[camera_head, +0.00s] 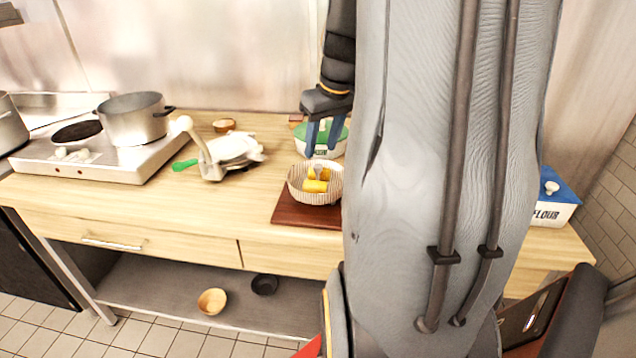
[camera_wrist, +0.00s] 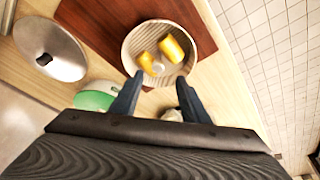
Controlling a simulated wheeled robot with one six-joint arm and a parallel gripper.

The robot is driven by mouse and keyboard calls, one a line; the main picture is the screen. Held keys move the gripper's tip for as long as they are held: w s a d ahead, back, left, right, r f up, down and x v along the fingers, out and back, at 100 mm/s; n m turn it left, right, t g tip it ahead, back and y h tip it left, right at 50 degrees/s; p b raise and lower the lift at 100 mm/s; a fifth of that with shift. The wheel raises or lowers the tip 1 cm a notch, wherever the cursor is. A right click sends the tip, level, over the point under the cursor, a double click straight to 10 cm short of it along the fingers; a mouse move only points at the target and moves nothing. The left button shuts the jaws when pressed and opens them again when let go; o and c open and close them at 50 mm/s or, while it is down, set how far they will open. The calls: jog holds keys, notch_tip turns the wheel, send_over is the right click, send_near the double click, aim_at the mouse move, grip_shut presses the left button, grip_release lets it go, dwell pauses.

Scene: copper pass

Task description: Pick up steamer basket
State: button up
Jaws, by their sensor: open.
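The steamer basket (camera_head: 301,190) is a round, pale ribbed bowl standing on a dark brown board on the counter. Yellow pieces and a small pale item lie inside it. My gripper (camera_head: 324,152) is open and empty, pointing down above the basket's far side. In the wrist view the basket (camera_wrist: 207,42) lies just beyond the fingertips of my gripper (camera_wrist: 158,82), with its near rim close to them. I cannot tell whether a finger touches the rim. My arm stands just right of the basket in the head view.
A green-lidded container (camera_head: 305,141) stands right behind the basket. The brown board (camera_head: 290,214) lies under it. A white device (camera_head: 235,150), a stove (camera_head: 130,160) and a pot (camera_head: 135,120) are to the left. A blue-lidded flour box (camera_head: 556,208) is at right.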

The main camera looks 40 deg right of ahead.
aim_at(318, 165)
jog(key=shift+d+p+x, duration=0.1)
jog(key=shift+p+x, duration=0.45)
jog(key=shift+x, duration=1.1)
jog(key=shift+d+p+x, duration=0.15)
jog(key=shift+p+x, duration=0.4)
jog(key=shift+x, duration=1.15)
grip_shut()
